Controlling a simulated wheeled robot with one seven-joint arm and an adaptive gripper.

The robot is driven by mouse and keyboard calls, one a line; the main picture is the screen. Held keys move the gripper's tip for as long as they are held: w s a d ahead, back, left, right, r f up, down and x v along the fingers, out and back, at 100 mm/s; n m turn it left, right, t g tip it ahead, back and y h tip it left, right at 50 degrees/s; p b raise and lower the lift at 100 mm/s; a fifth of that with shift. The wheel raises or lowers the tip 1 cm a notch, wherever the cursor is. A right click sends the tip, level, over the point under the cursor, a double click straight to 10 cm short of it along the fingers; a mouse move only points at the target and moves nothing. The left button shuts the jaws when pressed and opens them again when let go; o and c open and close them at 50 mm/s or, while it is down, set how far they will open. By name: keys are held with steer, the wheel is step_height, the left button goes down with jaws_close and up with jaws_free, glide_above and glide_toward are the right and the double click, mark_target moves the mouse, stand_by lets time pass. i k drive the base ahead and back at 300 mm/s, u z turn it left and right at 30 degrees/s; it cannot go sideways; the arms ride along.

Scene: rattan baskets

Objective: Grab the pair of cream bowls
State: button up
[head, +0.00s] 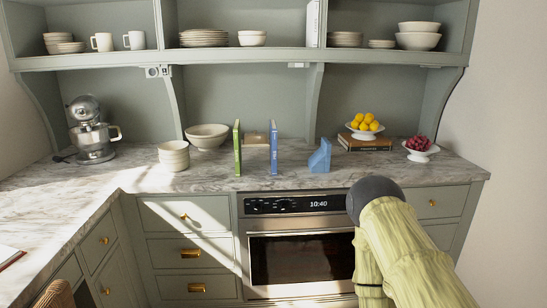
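Several cream bowls show in the head view. A stack of small cream bowls (173,155) stands on the marble counter left of centre. A wide cream bowl (207,136) sits just behind it to the right. On the upper shelf, two large cream bowls (418,37) are stacked at the right, and a small stack of cream bowls (252,38) stands in the middle bay. I cannot tell which pair is meant. My arm reaches up from the lower right, in front of the oven and drawers, clear of all the bowls. My gripper's fingers are not visible.
Green and blue books (238,148) stand upright mid-counter, beside a blue bookend (320,156). A lemon bowl (365,128) on books and a fruit dish (420,150) are at right. A stand mixer (90,130) is at left. The left counter (60,215) is largely clear.

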mark_target(247, 39)
steer(key=z, duration=1.2)
steer(key=i, duration=0.95)
steer(key=u, duration=1.75)
